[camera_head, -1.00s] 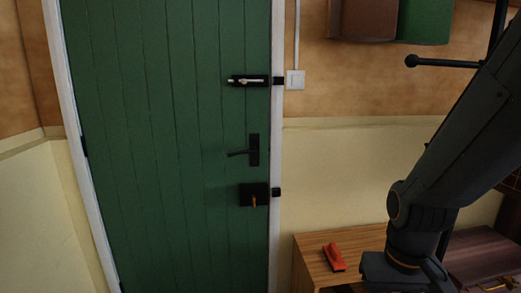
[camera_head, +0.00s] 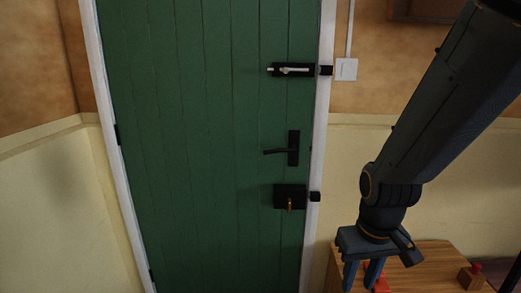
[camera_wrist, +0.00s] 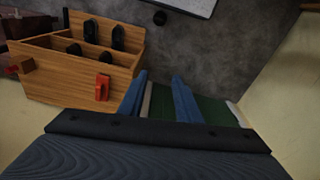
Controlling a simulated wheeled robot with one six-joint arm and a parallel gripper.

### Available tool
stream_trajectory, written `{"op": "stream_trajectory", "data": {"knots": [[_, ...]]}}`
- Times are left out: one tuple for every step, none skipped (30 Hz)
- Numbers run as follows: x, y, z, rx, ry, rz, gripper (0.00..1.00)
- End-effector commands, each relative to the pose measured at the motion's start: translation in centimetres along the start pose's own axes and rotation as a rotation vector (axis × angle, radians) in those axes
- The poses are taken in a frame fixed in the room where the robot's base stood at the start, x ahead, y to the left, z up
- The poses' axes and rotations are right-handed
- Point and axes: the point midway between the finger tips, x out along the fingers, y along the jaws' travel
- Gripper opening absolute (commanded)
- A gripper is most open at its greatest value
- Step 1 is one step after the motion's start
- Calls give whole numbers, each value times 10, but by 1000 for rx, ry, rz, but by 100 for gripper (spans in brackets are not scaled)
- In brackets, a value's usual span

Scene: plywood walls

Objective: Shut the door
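The green plank door (camera_head: 190,130) stands upright in its white frame in the head view and looks flush with it; I cannot tell whether it is fully latched. It carries a black bolt (camera_head: 292,70) at the top, a black lever handle (camera_head: 292,148) in the middle and a black lock box (camera_head: 290,197) with a brass-coloured piece below. My gripper (camera_head: 363,274) hangs to the right of the door, pointing down, apart from the handle. Its two blue fingers are spread with nothing between them. In the wrist view, the gripper (camera_wrist: 158,88) shows green and white surfaces beyond the fingers.
A wooden bench (camera_head: 440,262) stands at the right of the door, beneath my gripper. In the wrist view, a wooden compartment unit (camera_wrist: 50,75) holds black items, with a red object (camera_wrist: 103,87) on it. Grey floor (camera_wrist: 215,60) lies beside it. A light switch (camera_head: 346,69) is on the wall.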

Motion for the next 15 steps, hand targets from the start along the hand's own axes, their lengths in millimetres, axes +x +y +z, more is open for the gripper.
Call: {"op": "stream_trajectory", "data": {"knots": [[-2, 2, -23, -76, 52, 11, 31], [-2, 3, -41, -138, 94, 22, 31], [-2, 4, -68, -232, 157, 40, 31], [-2, 4, -89, -307, 208, 58, 31], [-3, 4, -112, -388, 261, 80, 31], [-5, 2, -142, -496, 333, 113, 31], [-6, -1, -164, -579, 387, 140, 31], [-8, -3, -184, -659, 440, 172, 31], [-11, -8, -212, -763, 510, 220, 31], [-14, -11, -231, -839, 562, 258, 31], [-18, -16, -250, -915, 614, 300, 31], [-22, -22, -274, -1013, 681, 360, 31], [-26, -28, -290, -1085, 731, 409, 31], [-30, -33, -306, -1152, 779, 460, 31], [-36, -41, -324, -1239, 842, 533, 31]]}}
